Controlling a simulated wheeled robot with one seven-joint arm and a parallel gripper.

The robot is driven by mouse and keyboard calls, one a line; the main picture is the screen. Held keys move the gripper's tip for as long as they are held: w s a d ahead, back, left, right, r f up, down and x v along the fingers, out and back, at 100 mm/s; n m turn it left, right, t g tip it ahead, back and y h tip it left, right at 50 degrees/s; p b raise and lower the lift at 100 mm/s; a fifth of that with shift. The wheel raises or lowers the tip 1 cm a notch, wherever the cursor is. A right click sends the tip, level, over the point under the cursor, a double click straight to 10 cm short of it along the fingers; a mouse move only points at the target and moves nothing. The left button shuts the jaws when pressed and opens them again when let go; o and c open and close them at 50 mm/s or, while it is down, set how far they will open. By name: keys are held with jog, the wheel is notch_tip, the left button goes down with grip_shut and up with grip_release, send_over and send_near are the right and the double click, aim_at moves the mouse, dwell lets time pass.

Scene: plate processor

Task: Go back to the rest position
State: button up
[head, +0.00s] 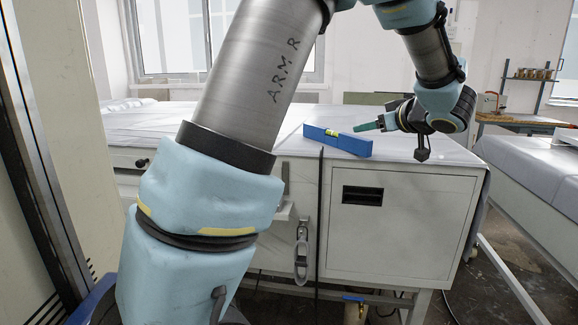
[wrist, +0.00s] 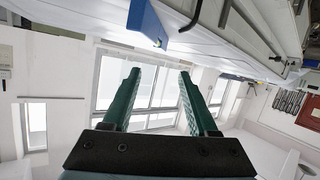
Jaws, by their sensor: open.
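My gripper (head: 364,126) is above the front part of the white-covered machine top in the head view, its green fingers pointing left. In the wrist view, the two green fingers of my gripper (wrist: 159,76) stand apart with nothing between them. A blue spirit level (head: 348,145) with a yellow-green vial lies at the front edge of the top, just left of and below the fingertips in the head view. The level also shows at the top of the wrist view (wrist: 146,20), apart from the fingers. My arm hides part of the machine in the head view.
The machine's white top (head: 440,151) extends behind and around the level. Its grey front cabinet (head: 425,215) has a dark recessed handle (head: 362,196). A second covered table (head: 540,170) stands at right, with floor between. A wooden bench (head: 510,120) and windows are at the back.

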jog(key=w+a+f+m+h, duration=0.2)
jog(key=w+a+m+h, duration=0.1)
jog(key=w+a+h, duration=0.2)
jog(key=s+a+f+m+g+h, duration=0.2)
jog(key=s+a+f+m+g, duration=0.15)
jog(key=a+f, duration=0.2)
jog(key=s+a+f+g+y, duration=0.1)
jog(key=s+a+f+g, duration=0.3)
jog(key=s+a, duration=0.4)
jog(key=s+a+f+g+y, duration=0.1)
jog(key=s+a+f+g, duration=0.3)
jog(key=s+a+f, duration=0.3)
jog(key=s+a, duration=0.1)
jog(key=s, duration=0.4)
jog(key=shift+s+a+f, duration=0.2)
jog(key=shift+f, duration=0.05)
